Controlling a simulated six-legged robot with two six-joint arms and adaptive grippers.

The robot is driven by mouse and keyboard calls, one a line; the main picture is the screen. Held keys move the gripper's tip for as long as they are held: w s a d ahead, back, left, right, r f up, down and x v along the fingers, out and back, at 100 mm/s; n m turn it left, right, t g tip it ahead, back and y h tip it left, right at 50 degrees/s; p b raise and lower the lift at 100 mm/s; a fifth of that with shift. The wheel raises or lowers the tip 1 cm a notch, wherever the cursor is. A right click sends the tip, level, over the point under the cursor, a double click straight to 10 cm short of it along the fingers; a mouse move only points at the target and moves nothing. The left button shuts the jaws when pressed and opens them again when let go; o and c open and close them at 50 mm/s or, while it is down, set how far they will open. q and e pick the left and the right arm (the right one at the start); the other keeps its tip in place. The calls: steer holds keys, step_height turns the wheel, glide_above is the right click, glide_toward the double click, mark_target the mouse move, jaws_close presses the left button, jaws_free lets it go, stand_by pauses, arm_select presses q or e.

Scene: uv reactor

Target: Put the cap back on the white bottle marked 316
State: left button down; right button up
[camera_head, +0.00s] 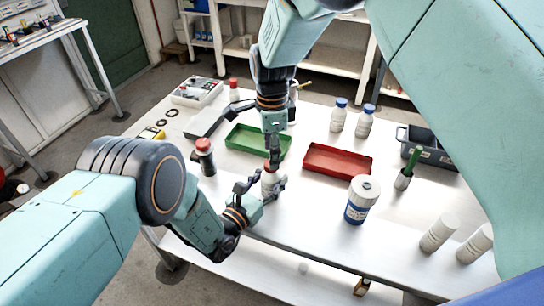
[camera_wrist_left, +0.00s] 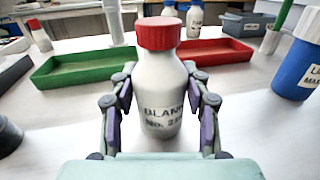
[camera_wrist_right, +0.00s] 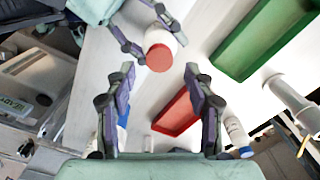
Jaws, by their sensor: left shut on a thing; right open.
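A white bottle (camera_wrist_left: 163,95) with a red cap (camera_wrist_left: 157,33) on its top stands upright in my left gripper (camera_wrist_left: 160,85). Its label reads "BLANK" and a number that looks like 23 and a further digit, not 316. In the head view, my left gripper (camera_head: 263,187) is shut around this bottle near the table's front edge. My right gripper (camera_head: 273,155) points down just above the red cap (camera_head: 271,167). In the right wrist view its fingers (camera_wrist_right: 160,85) are apart and empty, with the red cap (camera_wrist_right: 158,57) beyond them. No number 316 is readable.
A green tray (camera_head: 240,150) and a red tray (camera_head: 318,170) lie behind. A dark red-capped bottle (camera_head: 204,157) is at left. Two blue-capped bottles (camera_head: 339,117) stand at the back. A blue-and-white container (camera_head: 361,205) and white cylinders (camera_head: 438,233) are at right.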

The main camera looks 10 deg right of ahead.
arm_select(q)
steer(key=shift+f, duration=0.1)
arm_select(e)
steer(key=shift+r, duration=0.85)
steer(key=o, duration=0.6)
steer(key=shift+c, duration=0.2)
step_height(320, 180, up, 12)
